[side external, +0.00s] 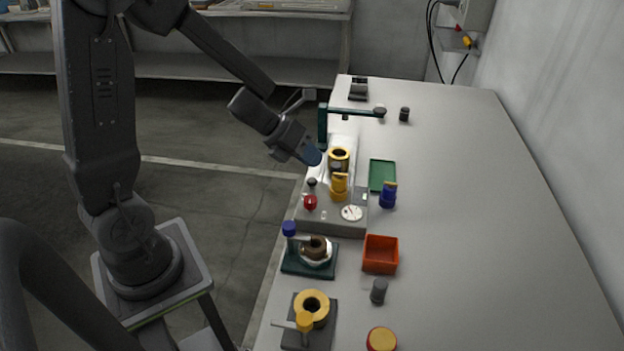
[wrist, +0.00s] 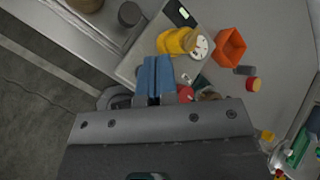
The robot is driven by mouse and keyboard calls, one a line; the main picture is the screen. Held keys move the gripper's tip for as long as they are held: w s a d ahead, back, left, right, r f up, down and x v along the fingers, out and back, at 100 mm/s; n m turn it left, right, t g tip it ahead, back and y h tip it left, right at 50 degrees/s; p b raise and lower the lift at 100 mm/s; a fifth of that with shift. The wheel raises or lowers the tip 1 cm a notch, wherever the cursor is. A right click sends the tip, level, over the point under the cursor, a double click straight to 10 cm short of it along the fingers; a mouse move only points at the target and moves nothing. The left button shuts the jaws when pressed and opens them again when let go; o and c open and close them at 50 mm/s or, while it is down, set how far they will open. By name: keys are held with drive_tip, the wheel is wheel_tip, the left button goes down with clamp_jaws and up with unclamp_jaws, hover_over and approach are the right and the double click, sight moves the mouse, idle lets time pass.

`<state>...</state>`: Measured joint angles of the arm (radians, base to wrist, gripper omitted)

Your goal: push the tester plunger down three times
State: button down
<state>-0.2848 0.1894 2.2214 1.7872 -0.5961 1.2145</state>
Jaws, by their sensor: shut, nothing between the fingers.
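A grey box with a round white gauge, which looks like the tester (side external: 335,225), stands near the table's left edge. It carries yellow fittings (side external: 339,186), a red knob (side external: 310,202) and a small black knob (side external: 311,183). I cannot tell for sure which part is the plunger. My gripper (side external: 312,156) is shut and empty, tilted down, above and behind the knobs and apart from them. In the wrist view its blue fingers (wrist: 152,80) are together, with the red knob (wrist: 186,94) and the gauge (wrist: 200,47) to their right.
A teal post with a side arm (side external: 350,112) stands behind the tester. A green tray (side external: 382,175), a blue cylinder (side external: 388,195) and an orange bin (side external: 380,254) are to the right. A teal-based fixture (side external: 308,261) and a yellow ring fitting (side external: 311,305) are in front. The table's right side is clear.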

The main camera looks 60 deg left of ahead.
sight(311, 178)
drive_tip(key=shift+f, duration=1)
drive_tip(key=shift+f, duration=0.15)
idle(1.3)
drive_tip(key=shift+f, duration=0.25)
drive_tip(key=shift+f, duration=0.7)
idle(0.8)
drive_tip(key=shift+r, duration=1.15)
drive_tip(key=shift+r, duration=2.5)
